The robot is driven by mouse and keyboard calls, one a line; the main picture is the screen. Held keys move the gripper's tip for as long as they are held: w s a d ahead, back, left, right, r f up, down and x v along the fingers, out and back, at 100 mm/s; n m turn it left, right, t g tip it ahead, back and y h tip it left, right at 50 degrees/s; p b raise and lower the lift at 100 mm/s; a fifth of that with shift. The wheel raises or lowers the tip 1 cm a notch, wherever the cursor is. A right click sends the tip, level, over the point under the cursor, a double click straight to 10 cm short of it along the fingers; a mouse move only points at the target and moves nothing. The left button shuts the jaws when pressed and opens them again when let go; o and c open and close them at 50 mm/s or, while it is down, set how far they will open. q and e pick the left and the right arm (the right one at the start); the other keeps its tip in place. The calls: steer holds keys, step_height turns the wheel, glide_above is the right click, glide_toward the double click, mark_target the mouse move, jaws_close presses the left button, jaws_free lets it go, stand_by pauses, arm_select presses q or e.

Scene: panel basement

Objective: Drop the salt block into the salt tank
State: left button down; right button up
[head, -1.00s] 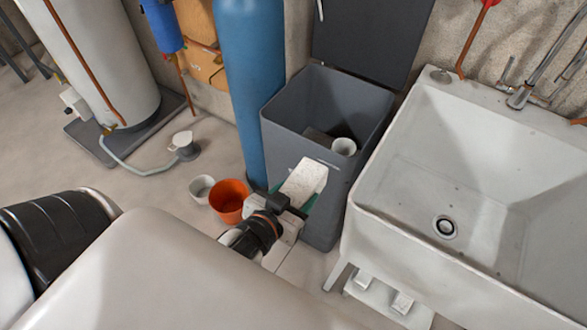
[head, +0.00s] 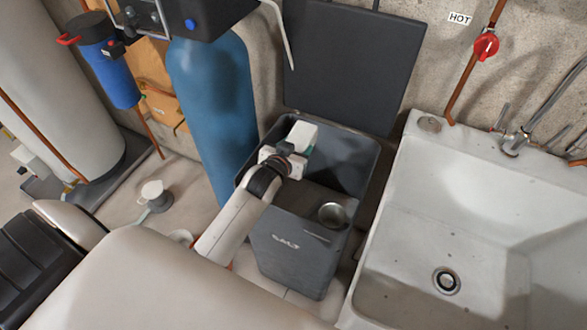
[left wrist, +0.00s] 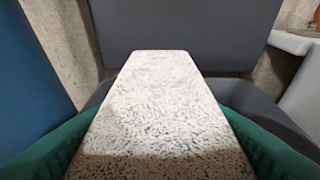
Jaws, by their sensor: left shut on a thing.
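The salt block (head: 303,134) is a pale, speckled rectangular block. My left gripper (head: 287,152) is shut on it and holds it over the mouth of the salt tank. In the left wrist view the block (left wrist: 160,110) fills the middle, between the green finger pads. The salt tank (head: 290,258) is a dark grey bin with its lid (head: 350,65) standing open at the back. A round cup-like fitting (head: 332,215) shows inside the tank at the right front. The tank's bottom is mostly hidden. My right gripper is not in view.
A blue cylinder (head: 212,110) stands close at the tank's left. A white sink (head: 400,250) is close at its right. A white-topped fitting (head: 153,196) lies on the floor at left. A red valve (head: 486,46) is on the wall.

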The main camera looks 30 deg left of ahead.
mark_target(292, 140)
arm_select(q)
steer(key=w, duration=0.1)
steer(key=w+a, duration=0.1)
steer(key=shift+w+a+r, duration=0.2)
steer(key=shift+w+r, duration=0.2)
steer(key=shift+w+a, duration=0.15)
steer(key=shift+w, duration=0.1)
steer(key=shift+w+f, duration=0.1)
steer(key=shift+f+b, duration=0.75)
steer(key=shift+b, duration=0.15)
step_height(292, 140, down, 4)
steer(key=b, duration=0.5)
steer(key=shift+f, duration=0.15)
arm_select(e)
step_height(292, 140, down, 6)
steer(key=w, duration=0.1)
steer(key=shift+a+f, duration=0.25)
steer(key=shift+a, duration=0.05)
